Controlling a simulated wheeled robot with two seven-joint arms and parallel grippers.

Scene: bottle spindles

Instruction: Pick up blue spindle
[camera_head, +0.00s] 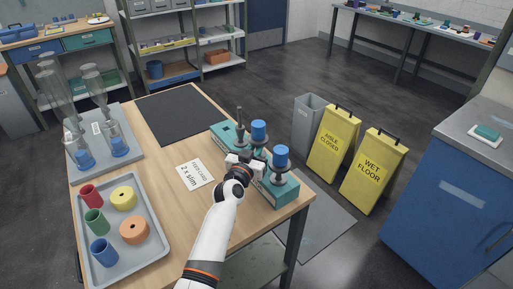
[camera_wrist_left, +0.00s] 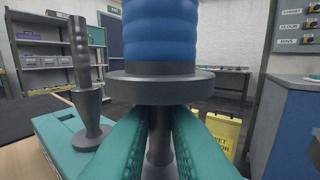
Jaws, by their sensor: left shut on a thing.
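My left gripper (camera_head: 256,167) reaches over the teal rack (camera_head: 222,131) on the bench. Its teal fingers (camera_wrist_left: 158,145) are shut on the stem of a blue spindle (camera_head: 259,131), just under the dark flange (camera_wrist_left: 160,88). Its blue top (camera_wrist_left: 160,35) fills the upper middle of the wrist view. It stands upright; I cannot tell whether its base is clear of the rack. A second blue-topped spindle (camera_head: 281,157) stands at the rack's near end. A bare grey spindle (camera_head: 240,124) stands at the far end and shows left in the wrist view (camera_wrist_left: 86,85). My right gripper is out of view.
A "2 x slim" card (camera_head: 195,174) lies left of the rack. A grey tray (camera_head: 155,188) holds coloured spools. A grey stand (camera_head: 108,152) with bottles is at the back left. A dark mat (camera_head: 180,112) lies bare. Yellow signs (camera_head: 336,141) stand beyond the bench.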

